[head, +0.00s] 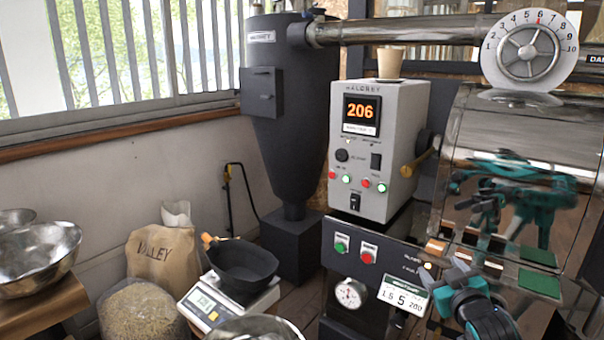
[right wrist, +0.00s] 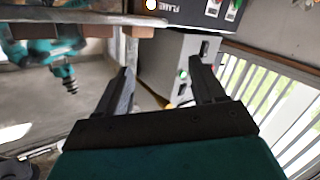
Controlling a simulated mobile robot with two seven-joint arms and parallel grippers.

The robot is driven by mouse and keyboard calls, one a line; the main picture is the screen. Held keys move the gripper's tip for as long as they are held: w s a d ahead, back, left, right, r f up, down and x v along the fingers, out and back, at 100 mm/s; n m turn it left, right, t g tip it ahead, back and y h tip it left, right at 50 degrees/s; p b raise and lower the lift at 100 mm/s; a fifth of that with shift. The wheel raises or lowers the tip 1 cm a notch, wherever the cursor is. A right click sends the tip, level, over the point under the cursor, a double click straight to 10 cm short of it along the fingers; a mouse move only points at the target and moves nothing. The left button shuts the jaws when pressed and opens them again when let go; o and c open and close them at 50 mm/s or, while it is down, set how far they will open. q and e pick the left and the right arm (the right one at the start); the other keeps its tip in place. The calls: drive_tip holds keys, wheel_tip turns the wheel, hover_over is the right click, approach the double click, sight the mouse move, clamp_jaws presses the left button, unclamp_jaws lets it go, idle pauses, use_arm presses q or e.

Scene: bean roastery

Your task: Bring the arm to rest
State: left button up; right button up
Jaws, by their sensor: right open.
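My right arm, teal and dark, comes in at the bottom right of the head view. Its gripper (head: 436,280) is in front of the roaster's lower front, close to the card with printed numbers (head: 403,291). In the right wrist view the two dark fingers of this gripper (right wrist: 160,72) stand wide apart with nothing between them. The grey control box (right wrist: 185,65) shows beyond the fingers. My left gripper does not show directly in the head view; teal arm shapes show as reflections in the polished roaster face.
The roaster (head: 460,150) and control box (head: 375,150), reading 206 with a cup (head: 390,62) on top, stand close to the arm. A black pan (head: 243,268) sits on a scale (head: 205,303). A labelled sack (head: 160,250) and metal bowls (head: 38,262) are at left.

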drive_tip(key=s+a+f+g+y, duration=0.1)
drive_tip(key=s+a+f, duration=0.3)
drive_tip(key=s, duration=0.6)
drive_tip(key=s+a+f+g, duration=0.2)
drive_tip(key=s+a+f, duration=0.2)
drive_tip(key=s+f, duration=0.5)
drive_tip(key=s+a+f+g+y, duration=0.1)
drive_tip(key=s+a+f, duration=0.3)
drive_tip(key=s, duration=0.9)
wheel_tip(320, 180, down, 2)
drive_tip(key=shift+a+f+m+g+y, duration=0.15)
drive_tip(key=shift+a+m+g+y, duration=0.2)
drive_tip(key=shift+g, duration=0.45)
